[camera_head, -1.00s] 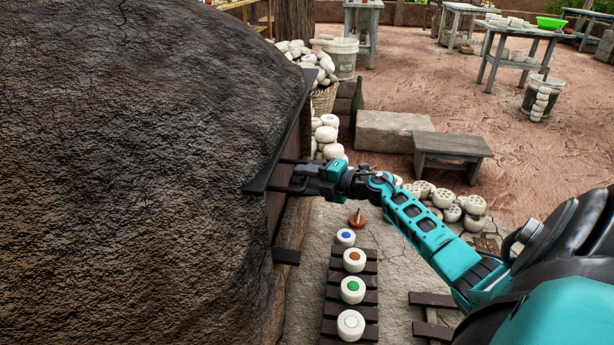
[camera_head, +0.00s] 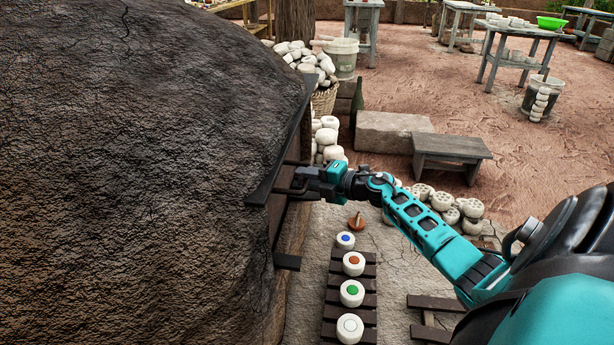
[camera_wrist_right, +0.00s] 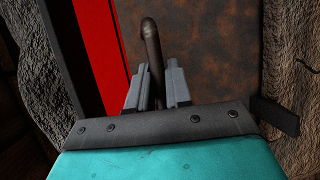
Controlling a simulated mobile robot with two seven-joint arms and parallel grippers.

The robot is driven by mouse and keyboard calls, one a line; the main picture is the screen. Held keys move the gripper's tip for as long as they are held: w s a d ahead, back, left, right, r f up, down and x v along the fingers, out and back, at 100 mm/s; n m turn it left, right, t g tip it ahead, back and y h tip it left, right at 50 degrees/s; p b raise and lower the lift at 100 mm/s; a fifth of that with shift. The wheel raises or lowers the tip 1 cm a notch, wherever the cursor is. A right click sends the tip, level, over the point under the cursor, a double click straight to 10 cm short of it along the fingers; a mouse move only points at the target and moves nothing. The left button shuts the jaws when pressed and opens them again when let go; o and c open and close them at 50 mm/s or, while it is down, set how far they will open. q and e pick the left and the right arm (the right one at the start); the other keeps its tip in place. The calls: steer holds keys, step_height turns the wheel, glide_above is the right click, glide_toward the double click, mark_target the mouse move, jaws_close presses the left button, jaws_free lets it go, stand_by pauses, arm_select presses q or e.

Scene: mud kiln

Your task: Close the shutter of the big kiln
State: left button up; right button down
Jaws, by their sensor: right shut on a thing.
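The big kiln (camera_head: 130,170) is a large dark cracked-mud dome filling the left of the head view. A dark frame projects from its right side. The rusty brown shutter (camera_wrist_right: 225,50) shows in the right wrist view, with a dark bar-like handle (camera_wrist_right: 151,42) standing out from it. My right gripper (camera_head: 300,182) is at the kiln's side, its fingers around the handle; in the wrist view (camera_wrist_right: 157,88) they are shut on it. A bright red strip (camera_wrist_right: 95,50) runs along the shutter's left edge. Most of the shutter is hidden in the head view. My left gripper is out of view.
A dark slatted rack (camera_head: 365,270) below my right arm carries several white discs with coloured spots. White rounded pieces (camera_head: 330,140) are piled beside the kiln. A low bench (camera_head: 450,147) and a stone block (camera_head: 390,130) stand beyond. Open reddish ground lies behind.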

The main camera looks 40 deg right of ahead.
step_height(320, 180, up, 6)
steer(key=p, duration=0.3)
steer(key=shift+w+d+r+p, duration=0.1)
steer(key=shift+r+p, duration=0.15)
steer(key=shift+p, duration=0.05)
steer(key=shift+r+p, duration=0.6)
steer(key=shift+r, duration=0.05)
steer(key=c, duration=1.2)
jaws_free()
steer(key=shift+o, duration=0.4)
steer(key=shift+f, duration=0.1)
steer(key=shift+f, duration=0.15)
